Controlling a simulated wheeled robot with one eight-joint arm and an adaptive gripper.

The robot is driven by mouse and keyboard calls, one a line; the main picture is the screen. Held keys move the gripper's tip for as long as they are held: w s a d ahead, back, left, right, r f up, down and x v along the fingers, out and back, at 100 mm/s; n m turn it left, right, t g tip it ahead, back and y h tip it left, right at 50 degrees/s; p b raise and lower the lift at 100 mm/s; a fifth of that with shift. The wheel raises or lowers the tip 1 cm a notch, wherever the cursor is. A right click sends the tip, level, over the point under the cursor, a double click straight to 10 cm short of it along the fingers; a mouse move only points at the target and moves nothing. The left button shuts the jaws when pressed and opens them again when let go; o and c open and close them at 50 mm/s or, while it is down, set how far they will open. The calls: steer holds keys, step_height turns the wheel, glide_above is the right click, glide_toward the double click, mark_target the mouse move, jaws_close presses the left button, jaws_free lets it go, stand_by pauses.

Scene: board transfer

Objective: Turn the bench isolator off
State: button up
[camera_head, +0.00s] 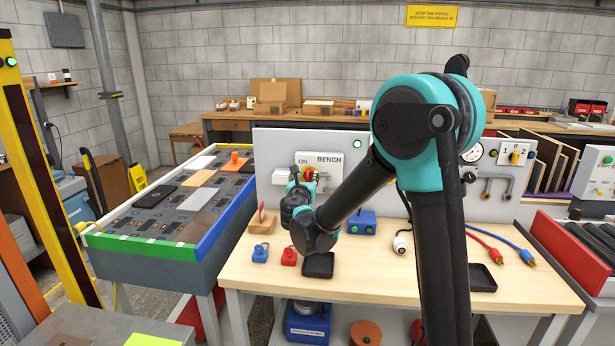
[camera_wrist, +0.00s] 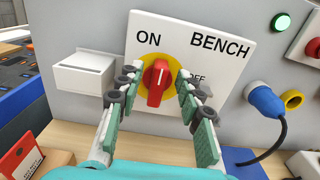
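The bench isolator is a white plate (camera_wrist: 215,45) marked ON, OFF and BENCH, with a red knob (camera_wrist: 157,88) on a yellow disc (camera_wrist: 174,68). The knob points roughly upward, towards the ON side; OFF is to its right. In the head view the plate (camera_head: 342,170) stands on the grey back panel, the knob partly hidden by my gripper (camera_head: 302,184). In the wrist view my gripper (camera_wrist: 157,80) is open, one finger on each side of the knob. Gaps show between fingers and knob. A green lamp (camera_wrist: 283,23) is lit at upper right; it also shows in the head view (camera_head: 357,144).
A white box (camera_wrist: 84,76) sits left of the plate. A blue plug (camera_wrist: 265,98) with a cable is at right. On the bench (camera_head: 375,278) below are red and blue padlocks (camera_head: 289,257), a black tray (camera_head: 318,265) and a wooden block (camera_head: 261,224).

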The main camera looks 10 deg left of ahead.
steer(key=shift+w, duration=0.65)
steer(key=shift+c, duration=0.6)
jaws_close()
